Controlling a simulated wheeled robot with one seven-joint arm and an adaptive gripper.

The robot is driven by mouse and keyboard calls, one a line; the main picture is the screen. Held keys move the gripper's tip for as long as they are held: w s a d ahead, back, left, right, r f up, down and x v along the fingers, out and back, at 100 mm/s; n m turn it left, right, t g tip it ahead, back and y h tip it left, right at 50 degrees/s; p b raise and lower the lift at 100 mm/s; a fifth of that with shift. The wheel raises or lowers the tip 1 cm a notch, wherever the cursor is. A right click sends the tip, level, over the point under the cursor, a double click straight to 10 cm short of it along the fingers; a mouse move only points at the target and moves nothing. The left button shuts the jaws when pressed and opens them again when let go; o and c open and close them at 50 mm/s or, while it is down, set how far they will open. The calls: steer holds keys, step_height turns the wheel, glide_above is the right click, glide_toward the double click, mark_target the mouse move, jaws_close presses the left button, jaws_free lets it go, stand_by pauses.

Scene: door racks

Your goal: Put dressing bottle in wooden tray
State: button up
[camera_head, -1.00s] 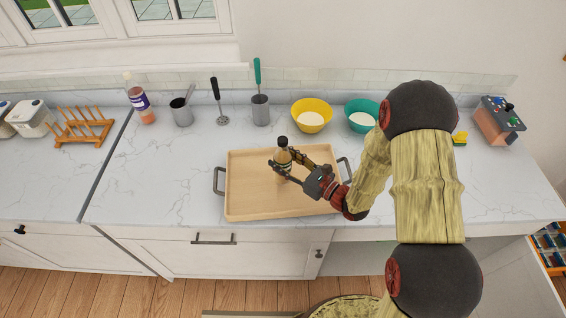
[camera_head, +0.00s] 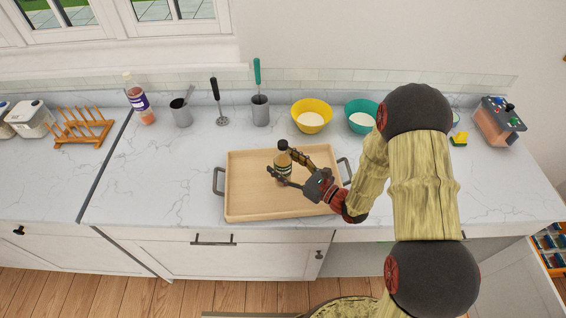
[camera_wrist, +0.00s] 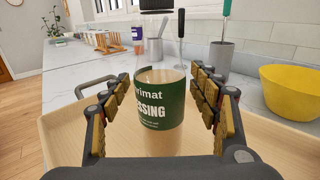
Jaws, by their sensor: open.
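The dressing bottle (camera_head: 282,160) stands upright inside the wooden tray (camera_head: 245,205), around its middle. It has a dark cap and a green label that reads "DRESSING" in the wrist view (camera_wrist: 160,105). My gripper (camera_head: 284,168) is open, with its fingers on either side of the bottle. In the wrist view the gripper (camera_wrist: 165,100) shows a gap between each padded finger and the bottle. The tray lies on the counter and also fills the lower part of the wrist view (camera_wrist: 62,130).
A purple-labelled bottle (camera_head: 139,100) and wooden rack (camera_head: 82,126) are left. The counter left of the tray is clear.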

steer(key=shift+r, duration=0.15)
steer(key=shift+s+d, duration=0.2)
steer(key=shift+d, duration=0.05)
steer(key=v, duration=1.1)
steer(key=s+a+r+n+g+y, duration=0.2)
steer(key=s+a+r+n+g, duration=0.6)
steer(key=s+r+n+g, duration=0.15)
steer(key=s+r+n+g+h, duration=0.25)
steer(key=s+n+h, duration=0.25)
steer(key=s+n, duration=0.3)
steer(key=s+d+r+n+t+h, duration=0.1)
steer(key=d+r+n+t+h, duration=0.2)
steer(key=d, duration=0.5)
steer(key=s+d+r+n+t+h, duration=0.2)
steer(key=d+r+n+h, duration=0.3)
steer(key=d+r+h, duration=0.2)
steer(key=shift+s+d+r+n+t+h+p, duration=0.2)
steer(key=shift+d+r+n+t+h+p, duration=0.15)
steer(key=shift+d, duration=0.2)
